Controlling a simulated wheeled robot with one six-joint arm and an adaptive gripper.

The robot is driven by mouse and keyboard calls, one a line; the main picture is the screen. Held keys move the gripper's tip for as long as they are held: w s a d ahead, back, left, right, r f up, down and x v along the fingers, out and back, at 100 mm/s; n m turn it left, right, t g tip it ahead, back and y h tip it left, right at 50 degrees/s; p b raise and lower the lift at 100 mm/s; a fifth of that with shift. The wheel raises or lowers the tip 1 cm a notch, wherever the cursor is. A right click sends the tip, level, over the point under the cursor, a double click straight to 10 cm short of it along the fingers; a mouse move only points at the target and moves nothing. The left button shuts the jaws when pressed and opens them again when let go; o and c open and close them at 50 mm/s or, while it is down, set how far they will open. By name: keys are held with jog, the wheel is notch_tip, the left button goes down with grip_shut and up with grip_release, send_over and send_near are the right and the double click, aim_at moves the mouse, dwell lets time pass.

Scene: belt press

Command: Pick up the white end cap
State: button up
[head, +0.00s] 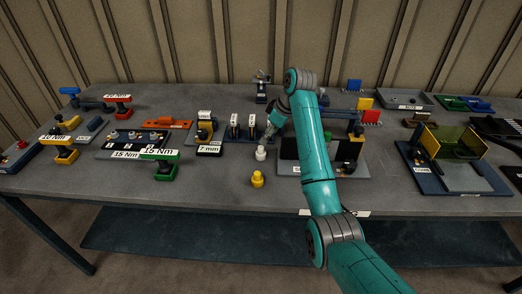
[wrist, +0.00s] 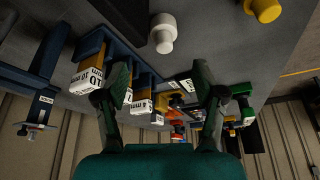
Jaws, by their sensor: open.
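The white end cap (head: 261,153) stands on the grey table in the head view, near the middle and behind a yellow cap (head: 257,179). In the wrist view the white end cap (wrist: 162,36) is near the top centre, beyond the fingertips, with nothing touching it. My gripper (head: 268,138) is just behind the white cap in the head view, partly hard to make out. In the wrist view my gripper (wrist: 161,80) has its two dark green fingers wide apart, with no object held between them.
Labelled blocks, including the 7 mm stand (head: 208,150), are left of my gripper and show behind the fingers in the wrist view. A dark fixture (head: 290,148) stands close to the right of the white cap. The table in front of the yellow cap is clear.

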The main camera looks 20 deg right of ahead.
aim_at(262, 147)
jog(key=x, duration=0.3)
jog(key=shift+f, duration=0.2)
jog(key=shift+x, duration=2.6)
jog(key=shift+s+a, duration=0.15)
jog(key=shift+a, duration=0.05)
jog(key=c, duration=1)
